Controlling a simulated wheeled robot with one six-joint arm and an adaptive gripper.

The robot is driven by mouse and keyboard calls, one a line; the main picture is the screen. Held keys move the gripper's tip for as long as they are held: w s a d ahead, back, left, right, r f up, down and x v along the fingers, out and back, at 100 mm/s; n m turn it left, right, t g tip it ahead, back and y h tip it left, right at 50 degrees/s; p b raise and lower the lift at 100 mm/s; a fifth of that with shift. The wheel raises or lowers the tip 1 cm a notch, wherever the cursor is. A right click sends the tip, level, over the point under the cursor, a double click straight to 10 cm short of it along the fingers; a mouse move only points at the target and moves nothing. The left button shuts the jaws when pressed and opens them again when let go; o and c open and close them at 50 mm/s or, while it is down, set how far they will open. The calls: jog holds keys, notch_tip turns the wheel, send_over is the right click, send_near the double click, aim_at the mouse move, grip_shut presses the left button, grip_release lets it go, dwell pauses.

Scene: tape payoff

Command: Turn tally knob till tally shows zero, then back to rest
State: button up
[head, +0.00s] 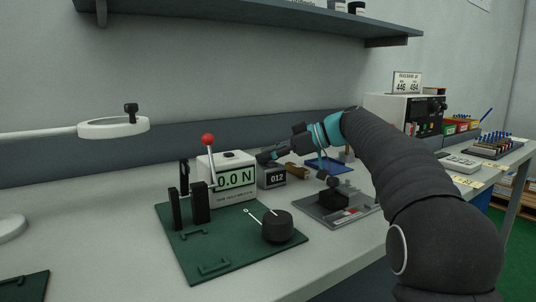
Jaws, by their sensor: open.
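The tally (272,176) is a small grey box with a dark display reading 012. It stands on the bench just right of the white force gauge. My gripper (264,157) reaches in from the right, with its fingertips at the top of the tally. It is open. The tally's knob cannot be made out; the gripper may cover it. Whether the fingers touch the tally cannot be told.
The white gauge (226,180) reads 0.0 N and has a red-tipped lever (208,140). A green plate (190,262) with black posts and a round black knob (278,226) lies in front. A grey fixture (312,207) stands right. The left bench is mostly clear.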

grip_shut()
jog(key=shift+f+b, duration=0.1)
jog(key=shift+b, duration=0.25)
